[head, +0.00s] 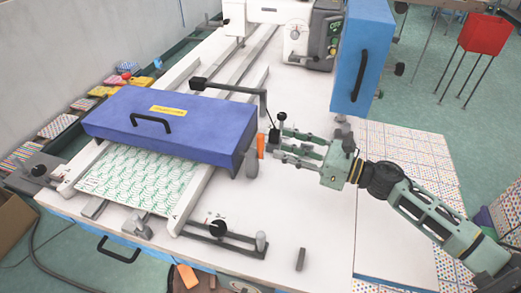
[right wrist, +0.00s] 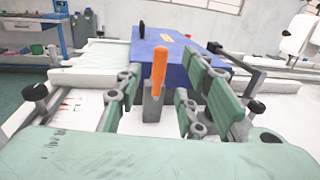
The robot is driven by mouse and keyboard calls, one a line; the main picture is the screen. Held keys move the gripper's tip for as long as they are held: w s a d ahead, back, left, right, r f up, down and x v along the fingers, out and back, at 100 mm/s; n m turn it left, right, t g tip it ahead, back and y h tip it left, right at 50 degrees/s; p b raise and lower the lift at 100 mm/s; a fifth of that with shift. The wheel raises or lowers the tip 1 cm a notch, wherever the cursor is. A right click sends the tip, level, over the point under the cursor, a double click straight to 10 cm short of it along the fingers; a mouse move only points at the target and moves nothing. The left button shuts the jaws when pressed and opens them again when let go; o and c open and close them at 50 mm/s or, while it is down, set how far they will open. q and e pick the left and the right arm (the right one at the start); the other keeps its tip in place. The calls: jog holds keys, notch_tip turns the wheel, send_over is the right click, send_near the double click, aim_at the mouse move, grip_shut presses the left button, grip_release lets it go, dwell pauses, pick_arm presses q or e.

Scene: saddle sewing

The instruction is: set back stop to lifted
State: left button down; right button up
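An orange upright handle (head: 260,145) stands on a grey block at the right end of the blue cover (head: 175,122). It looks like the back stop's lever, but no label confirms this. In the right wrist view the orange handle (right wrist: 159,68) rises from its grey block (right wrist: 153,105), upright and centred between the fingers. My right gripper (head: 281,142) is open, its fingertips just right of the handle and pointing at it. In the right wrist view my right gripper (right wrist: 163,82) has its fingers spread, with gaps on both sides. My left gripper is out of view.
A black-tipped arm (head: 230,88) reaches over the table behind the cover. A tall blue box (head: 362,55) stands behind my right arm. A patterned sheet (head: 140,180) lies under the cover. A lever with a black knob (head: 216,228) sits at the front. The white tabletop (head: 315,215) at front right is mostly clear.

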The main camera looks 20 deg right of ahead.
aim_at(260, 141)
jog(key=p+x, duration=0.3)
jog(key=x, duration=0.3)
jog(key=shift+w+a, duration=0.25)
jog(key=shift+w, duration=0.05)
jog(key=shift+w+a, duration=0.35)
jog(key=shift+a, duration=0.05)
jog(key=shift+f, duration=0.1)
grip_shut()
